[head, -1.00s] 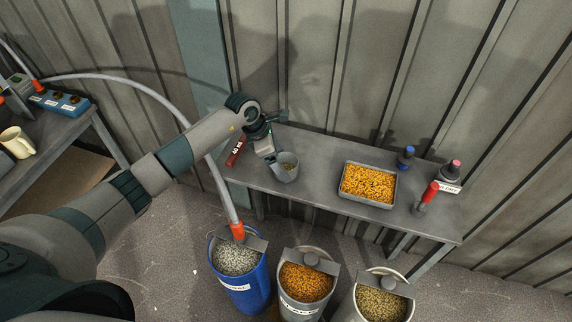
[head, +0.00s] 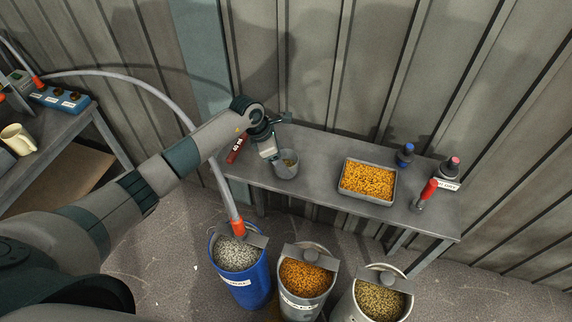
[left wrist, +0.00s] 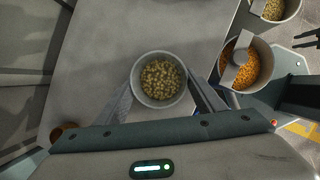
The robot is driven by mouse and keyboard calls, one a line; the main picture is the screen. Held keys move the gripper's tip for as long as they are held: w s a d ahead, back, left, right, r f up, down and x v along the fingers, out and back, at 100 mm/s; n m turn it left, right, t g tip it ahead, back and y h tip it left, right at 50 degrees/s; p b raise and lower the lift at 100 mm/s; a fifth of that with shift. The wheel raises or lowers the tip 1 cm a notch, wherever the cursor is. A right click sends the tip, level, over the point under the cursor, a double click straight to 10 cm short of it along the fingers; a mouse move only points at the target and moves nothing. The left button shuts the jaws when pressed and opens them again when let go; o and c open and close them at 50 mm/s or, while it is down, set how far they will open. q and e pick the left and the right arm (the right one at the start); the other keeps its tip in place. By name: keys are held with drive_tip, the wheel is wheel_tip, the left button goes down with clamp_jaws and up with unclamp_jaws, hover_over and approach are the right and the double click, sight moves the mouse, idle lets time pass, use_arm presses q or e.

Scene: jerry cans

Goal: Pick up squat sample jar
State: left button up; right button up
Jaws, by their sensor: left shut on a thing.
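A squat grey jar (head: 287,171) with an open top stands out at the left part of the grey bench. In the left wrist view the jar (left wrist: 136,86) is seen from above, with greenish-tan pellets inside. My left gripper (head: 271,153) is shut on the jar. Its two fingers (left wrist: 160,95) press on either side of it in the wrist view. The jar looks about upright. I cannot tell whether its base touches the bench.
A tray (head: 343,192) of orange pellets, a blue-capped bottle (head: 405,155), a pink-capped container (head: 449,170) and a red-handled tool (head: 426,193) are to the right. A red labelled item (head: 237,149) lies near the gripper. Three pellet bins, one blue (head: 246,287), stand below the bench.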

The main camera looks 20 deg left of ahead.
sight(283, 153)
use_arm(q)
drive_tip(key=shift+r, duration=0.1)
drive_tip(key=shift+w+r+b, duration=0.1)
drive_tip(key=shift+r+b, duration=0.35)
drive_tip(key=shift+r, duration=0.05)
wheel_tip(283, 153, up, 2)
drive_tip(key=shift+r+b, duration=0.1)
drive_tip(key=shift+b, duration=0.65)
drive_tip(key=s+d+r+b, duration=0.4)
drive_tip(key=s+d+r, duration=0.2)
drive_tip(key=d, duration=0.4)
drive_tip(key=shift+r, duration=0.85)
